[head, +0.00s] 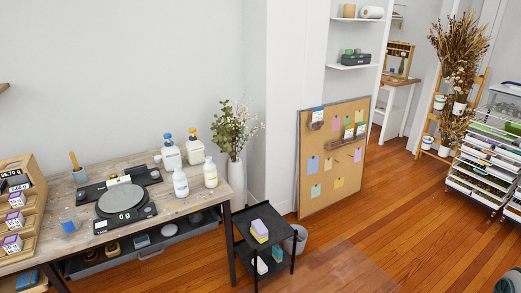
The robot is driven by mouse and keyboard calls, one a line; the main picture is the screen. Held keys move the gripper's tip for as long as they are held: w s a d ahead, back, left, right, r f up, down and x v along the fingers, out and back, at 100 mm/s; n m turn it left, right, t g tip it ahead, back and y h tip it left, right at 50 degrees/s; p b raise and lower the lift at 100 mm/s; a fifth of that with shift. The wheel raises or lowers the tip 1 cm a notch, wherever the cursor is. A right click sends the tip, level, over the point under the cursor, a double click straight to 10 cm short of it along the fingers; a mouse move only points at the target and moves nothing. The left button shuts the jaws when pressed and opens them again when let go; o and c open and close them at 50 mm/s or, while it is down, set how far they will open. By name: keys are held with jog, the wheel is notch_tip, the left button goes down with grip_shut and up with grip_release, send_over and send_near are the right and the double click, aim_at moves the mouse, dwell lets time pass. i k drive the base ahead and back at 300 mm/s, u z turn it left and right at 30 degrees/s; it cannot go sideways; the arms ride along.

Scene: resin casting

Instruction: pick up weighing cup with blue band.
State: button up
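A small greyish cup (70,223) with blue on its lower part stands on the wooden workbench (184,207), left of the black scale. It looks like the weighing cup with the blue band, though it is small in the view. The black scale (123,207) has a round grey plate and a lit display. My gripper is not in view.
Several white bottles (181,183) stand at the bench's back right, near a vase of greenery (235,172). A wooden rack of small boxes (29,187) is left of the cup. A black cart (263,226) stands beside the bench. The wooden floor (370,225) is open at right.

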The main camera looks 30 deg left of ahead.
aim_at(70, 222)
jog(key=u, duration=0.95)
jog(key=i, duration=0.85)
jog(key=u, duration=1)
jog(key=i, duration=0.3)
jog(key=u, duration=0.05)
